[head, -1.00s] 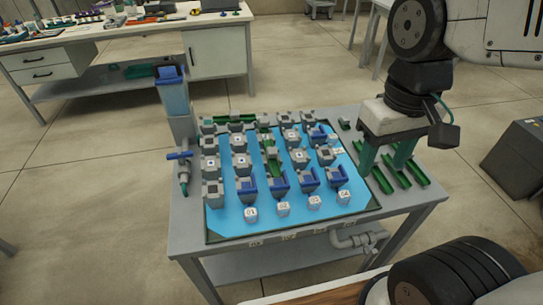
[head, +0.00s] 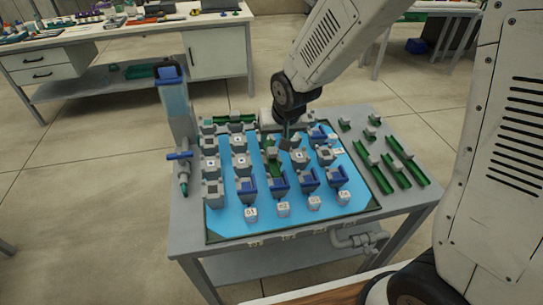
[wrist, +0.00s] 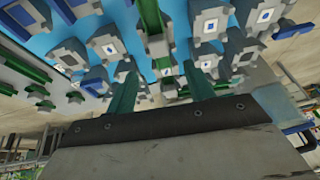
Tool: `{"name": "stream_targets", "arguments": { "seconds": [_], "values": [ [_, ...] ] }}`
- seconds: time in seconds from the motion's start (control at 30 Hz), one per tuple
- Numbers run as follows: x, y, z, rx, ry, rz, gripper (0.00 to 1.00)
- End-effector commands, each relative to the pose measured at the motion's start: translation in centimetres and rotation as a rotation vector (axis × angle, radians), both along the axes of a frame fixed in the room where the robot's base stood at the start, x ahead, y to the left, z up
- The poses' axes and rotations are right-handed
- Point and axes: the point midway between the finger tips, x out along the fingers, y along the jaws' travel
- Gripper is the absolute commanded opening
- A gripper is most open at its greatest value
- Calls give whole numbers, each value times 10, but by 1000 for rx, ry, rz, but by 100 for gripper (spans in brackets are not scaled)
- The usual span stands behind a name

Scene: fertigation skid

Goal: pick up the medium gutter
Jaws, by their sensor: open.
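Three green gutters of differing length lie side by side on the right of the table: a left one (head: 382,180), a middle one (head: 397,174) and a longer right one (head: 411,163). Another green gutter (head: 274,167) sits among the grey blocks on the blue board; it also shows in the wrist view (wrist: 151,17). I cannot tell for sure which is the medium one. My gripper (wrist: 160,92) is open, above the back middle of the board, with grey blocks and a green piece showing beyond its fingers. In the head view my arm partly hides it.
The blue board (head: 228,222) carries several grey blocks, blue parts and numbered cubes. A blue-capped column (head: 174,100) stands at the table's left. Small grey blocks (head: 345,124) lie at the back right. A cluttered bench (head: 110,35) stands behind.

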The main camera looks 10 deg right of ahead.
Motion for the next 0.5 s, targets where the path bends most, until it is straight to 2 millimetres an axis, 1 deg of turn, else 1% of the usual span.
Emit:
{"name": "stream_targets", "arguments": {
  "seconds": [0.1, 0.27, 0.4, 0.5],
  "values": [
    [3, 1, -13, -2, 6, -1, 53],
    [7, 2, -30, -2, 7, 0, 53],
    [9, 5, -53, -2, 9, 0, 53],
    [14, 6, -63, -3, 7, -1, 53]
  ]
}}
